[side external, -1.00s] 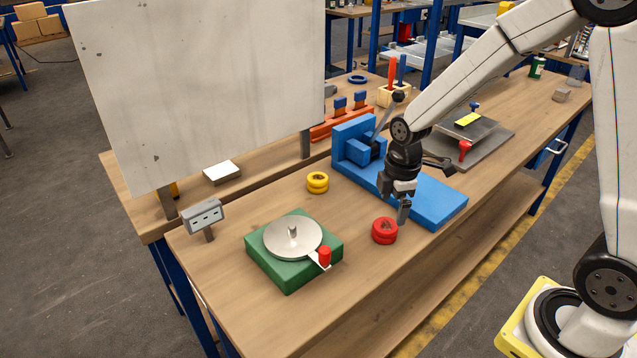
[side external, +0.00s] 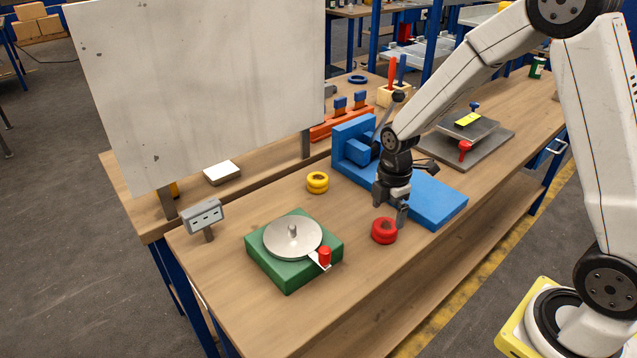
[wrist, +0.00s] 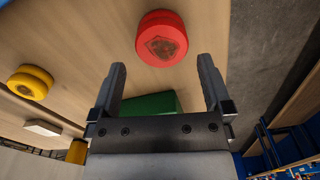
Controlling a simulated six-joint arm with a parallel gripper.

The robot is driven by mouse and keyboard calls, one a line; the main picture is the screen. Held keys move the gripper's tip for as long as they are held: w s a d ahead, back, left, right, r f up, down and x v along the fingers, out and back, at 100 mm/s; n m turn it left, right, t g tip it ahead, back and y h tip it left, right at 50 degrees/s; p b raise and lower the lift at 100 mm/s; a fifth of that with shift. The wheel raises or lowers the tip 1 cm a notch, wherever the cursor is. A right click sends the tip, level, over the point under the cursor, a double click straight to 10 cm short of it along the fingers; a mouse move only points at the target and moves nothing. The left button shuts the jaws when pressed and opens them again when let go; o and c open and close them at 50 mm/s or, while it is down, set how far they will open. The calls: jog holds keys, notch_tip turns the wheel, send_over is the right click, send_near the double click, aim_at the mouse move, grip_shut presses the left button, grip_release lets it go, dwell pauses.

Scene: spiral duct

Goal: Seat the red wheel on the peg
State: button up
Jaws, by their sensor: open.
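The red wheel (side external: 384,231) lies flat on the wooden bench, with a dark hub in its top; in the wrist view the red wheel (wrist: 162,38) is just beyond the fingertips. My gripper (side external: 392,219) is open and empty, above and close beside the red wheel; both fingers show in the wrist view (wrist: 162,62). A short metal peg (side external: 292,231) stands upright at the middle of a silver disc (side external: 280,243) on a green base (side external: 288,277). The peg is bare. The disc has a small arm with a red knob (side external: 325,256).
A yellow wheel (side external: 317,182) lies behind the green base. A blue fixture (side external: 430,200) stands right behind my gripper. A grey box with sockets (side external: 202,216) is at the left edge, under a large white panel (side external: 200,85). The bench between the red wheel and green base is clear.

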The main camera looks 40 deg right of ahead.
aim_at(385, 225)
jog(key=shift+s+a+f, duration=0.1)
jog(key=shift+a+f, duration=0.05)
jog(key=shift+f, duration=2.45)
jog(key=c, duration=1.2)
jog(key=shift+o, duration=0.2)
jog(key=shift+r, duration=0.15)
